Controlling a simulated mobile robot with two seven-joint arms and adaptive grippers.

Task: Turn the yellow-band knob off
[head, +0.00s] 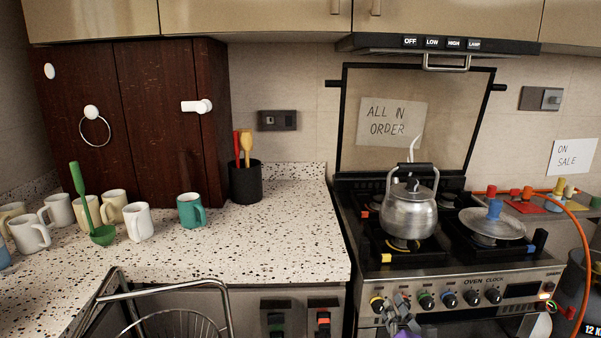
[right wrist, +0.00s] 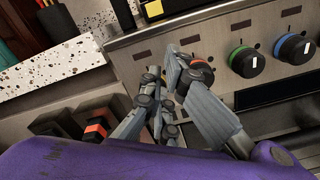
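The yellow-band knob (head: 377,304) is the leftmost in the row on the oven's front panel. It is black with a yellow ring, and which way it is turned is too small to tell. In the right wrist view it does not show, hidden by my fingers. My right gripper (head: 401,304) is in front of the panel, just right of this knob in the head view. Its fingers also show in the right wrist view (right wrist: 165,75), close together, by the red-band knob (right wrist: 201,65), which they partly cover. Whether they touch a knob is unclear. My left gripper is out of view.
Green-band (head: 426,301) and blue-band (head: 449,300) knobs follow to the right, then other knobs and a display. A steaming kettle (head: 408,216) stands on a front-left burner, a lidded pan (head: 492,226) right of it. A dish rack (head: 165,291) is at lower left.

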